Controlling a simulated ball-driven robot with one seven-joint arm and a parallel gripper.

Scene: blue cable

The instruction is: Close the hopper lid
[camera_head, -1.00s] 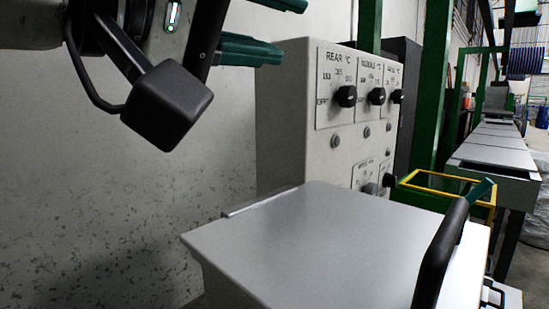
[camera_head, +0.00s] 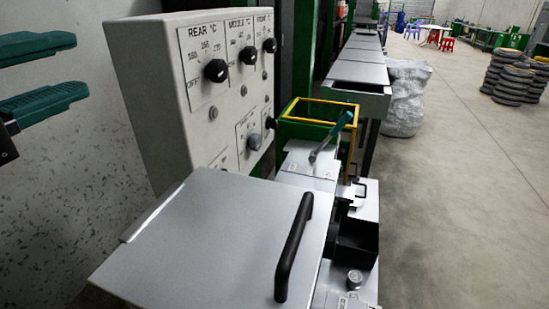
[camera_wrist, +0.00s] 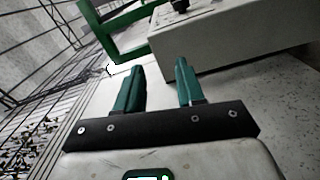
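The hopper lid (camera_head: 215,235) is a flat grey metal plate in the lower part of the head view. It looks roughly level, and I cannot tell whether it is fully seated. Its black bar handle (camera_head: 294,247) runs along the right side, and a hinge-like strip (camera_head: 150,214) is at the left edge. My gripper (camera_head: 80,65) is at the upper left of the head view, apart from the lid. Its two green fingers are spread with nothing between them, as the wrist view (camera_wrist: 160,66) also shows. The lid is not recognisable in the wrist view.
A grey control box (camera_head: 205,100) with black knobs stands behind the lid. A yellow-rimmed green bin (camera_head: 320,110) and a green-handled lever (camera_head: 332,134) are beyond it. A black open box (camera_head: 355,243) sits to the right of the lid. Open floor (camera_head: 460,200) lies farther right.

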